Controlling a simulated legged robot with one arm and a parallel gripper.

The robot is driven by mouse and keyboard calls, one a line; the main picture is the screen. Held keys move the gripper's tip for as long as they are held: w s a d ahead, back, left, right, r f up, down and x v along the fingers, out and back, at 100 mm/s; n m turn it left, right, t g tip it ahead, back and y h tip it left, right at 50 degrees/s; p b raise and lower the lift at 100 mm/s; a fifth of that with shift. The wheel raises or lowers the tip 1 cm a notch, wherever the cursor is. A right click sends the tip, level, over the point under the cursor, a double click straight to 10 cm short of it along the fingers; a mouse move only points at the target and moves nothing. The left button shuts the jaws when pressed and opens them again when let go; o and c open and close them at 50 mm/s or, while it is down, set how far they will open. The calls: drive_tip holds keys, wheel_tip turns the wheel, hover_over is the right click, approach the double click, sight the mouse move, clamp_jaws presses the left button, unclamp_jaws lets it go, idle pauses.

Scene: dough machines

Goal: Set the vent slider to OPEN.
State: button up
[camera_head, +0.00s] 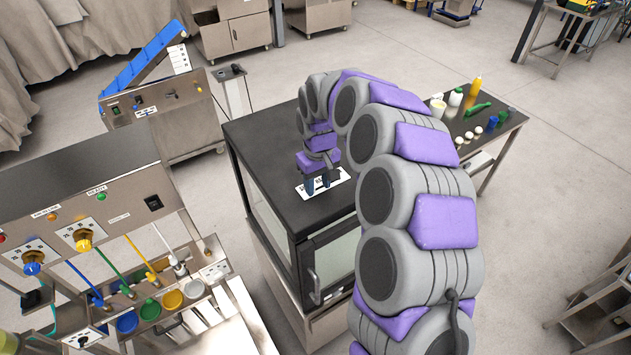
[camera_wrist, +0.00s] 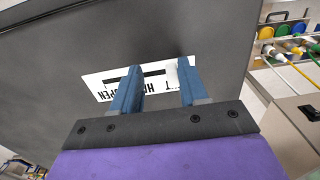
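The vent slider's white plate (camera_head: 342,177) lies on the dark top of the oven-like cabinet (camera_head: 270,128). In the wrist view the plate (camera_wrist: 97,84) has a dark slot and upside-down lettering, with OPEN at the left end, part of another word in the middle and a mostly hidden word at the right. My gripper (camera_head: 319,184) points down at the plate, its two blue fingers over it. In the wrist view my gripper (camera_wrist: 160,75) is open, with the slot showing between the fingers. I cannot make out the slider knob; a finger may hide it.
A control panel with knobs (camera_head: 84,240) and coloured cups (camera_head: 150,309) stands at the front left. A side table (camera_head: 508,122) with bottles and eggs stands behind the cabinet at right. The cabinet top around the plate is clear.

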sight(342, 176)
drive_tip(key=a, duration=0.3)
drive_tip(key=shift+a+f, duration=0.1)
drive_tip(key=shift+f, duration=0.25)
drive_tip(key=shift+a, duration=0.25)
drive_tip(key=shift+c, duration=1.6)
drive_tip(key=shift+w+d+r, duration=0.1)
drive_tip(key=shift+d, duration=1.1)
clamp_jaws()
drive_tip(key=shift+a, duration=0.4)
drive_tip(key=w+d, duration=0.2)
drive_tip(key=d, duration=0.1)
drive_tip(key=w+d, duration=0.1)
drive_tip(key=d, duration=0.1)
drive_tip(key=w+d, duration=0.2)
drive_tip(key=d, duration=0.1)
drive_tip(key=shift+w+d+r, duration=0.15)
drive_tip(key=shift+w+d, duration=0.15)
drive_tip(key=shift+d, duration=0.05)
drive_tip(key=shift+a, duration=0.3)
drive_tip(key=shift+c, duration=0.3)
unclamp_jaws()
drive_tip(key=shift+d, duration=0.15)
drive_tip(key=o, duration=0.3)
drive_tip(key=shift+w+d, duration=0.15)
drive_tip(key=shift+w, duration=0.15)
drive_tip(key=shift+o, duration=0.4)
drive_tip(key=shift+s, duration=0.15)
